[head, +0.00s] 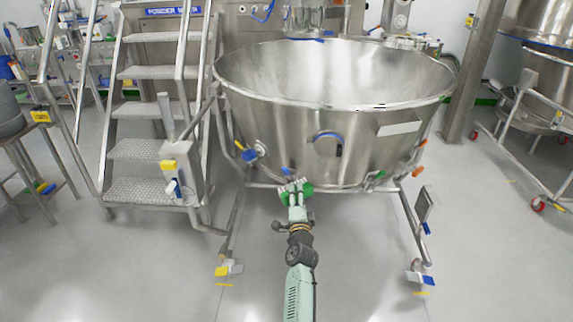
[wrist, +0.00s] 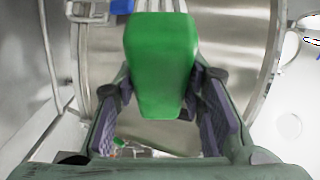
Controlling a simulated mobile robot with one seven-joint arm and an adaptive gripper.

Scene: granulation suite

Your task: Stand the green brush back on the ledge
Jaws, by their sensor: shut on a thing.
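The green brush (head: 307,188) is at my gripper (head: 295,188), just in front of the lower wall of the large steel bowl. In the wrist view the brush's green body (wrist: 160,65) sits between the two dark finger pads of my gripper (wrist: 163,98), which is shut on it. Pale strips show beyond its far end at the top of that view. In the head view my gripper hides part of the brush. I cannot tell for sure which surface is the ledge; a narrow steel rail (head: 352,187) runs under the bowl.
The steel bowl (head: 335,85) stands on a wheeled frame with legs on both sides of my arm. Small blue, orange and green items sit around its lower side. Metal steps (head: 150,150) stand at left. The floor (head: 490,240) at right is clear.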

